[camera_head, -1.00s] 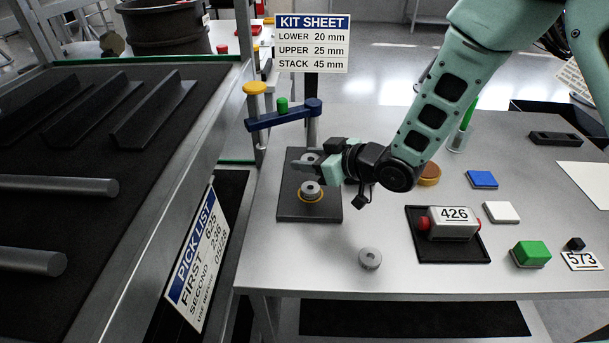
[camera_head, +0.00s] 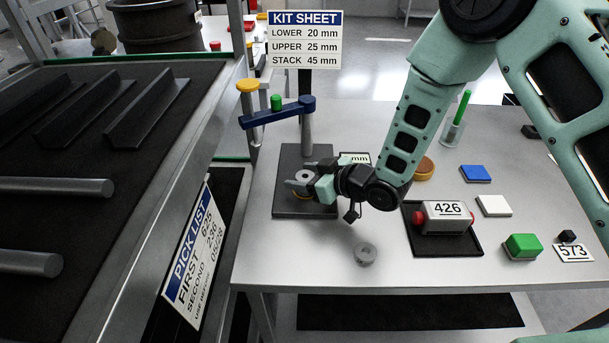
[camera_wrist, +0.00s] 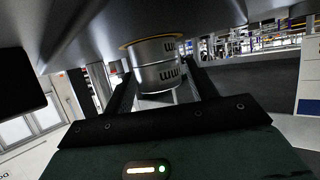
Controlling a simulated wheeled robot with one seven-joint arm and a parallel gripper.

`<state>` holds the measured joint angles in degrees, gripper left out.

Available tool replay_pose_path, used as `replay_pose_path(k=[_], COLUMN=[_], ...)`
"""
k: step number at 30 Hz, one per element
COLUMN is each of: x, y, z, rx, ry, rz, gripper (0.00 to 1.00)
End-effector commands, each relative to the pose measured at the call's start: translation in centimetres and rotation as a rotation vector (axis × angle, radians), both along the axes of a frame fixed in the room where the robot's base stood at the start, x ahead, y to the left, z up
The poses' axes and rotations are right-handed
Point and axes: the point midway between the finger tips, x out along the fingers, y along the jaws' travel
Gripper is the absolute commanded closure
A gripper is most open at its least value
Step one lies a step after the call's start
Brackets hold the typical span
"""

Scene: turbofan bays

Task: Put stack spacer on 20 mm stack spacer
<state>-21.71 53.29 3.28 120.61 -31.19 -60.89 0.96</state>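The upper stack spacer (camera_head: 305,175), a grey ring with a hole, sits over the black fixture plate (camera_head: 290,210) in the head view. My gripper (camera_head: 302,184) has its fingers on either side of it and looks shut on it. In the wrist view two grey cylinders with "mm" marks are in line, the held spacer (camera_wrist: 160,78) and the 20 mm spacer (camera_wrist: 152,50) by the yellow ring. They appear to touch. Their full size marks are not readable. In the head view, the 20 mm spacer is mostly hidden by my gripper.
A loose grey spacer (camera_head: 366,254) lies near the table's front edge. A blue swing arm (camera_head: 278,114) on a post stands behind the plate. The kit sheet (camera_head: 305,39) reads lower 20, upper 25, stack 45 mm. A 426 block (camera_head: 446,216) sits right.

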Motion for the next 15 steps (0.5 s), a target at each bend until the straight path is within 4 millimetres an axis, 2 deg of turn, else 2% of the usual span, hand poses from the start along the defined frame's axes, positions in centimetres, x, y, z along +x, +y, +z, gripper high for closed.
replay_pose_path(k=[11,15], x=[0.0,-0.8], y=[0.0,-1.3], z=[0.5,0.9], rx=[0.0,0.0], ry=[0.0,0.0], rz=[0.0,-0.002], gripper=[0.37,0.37])
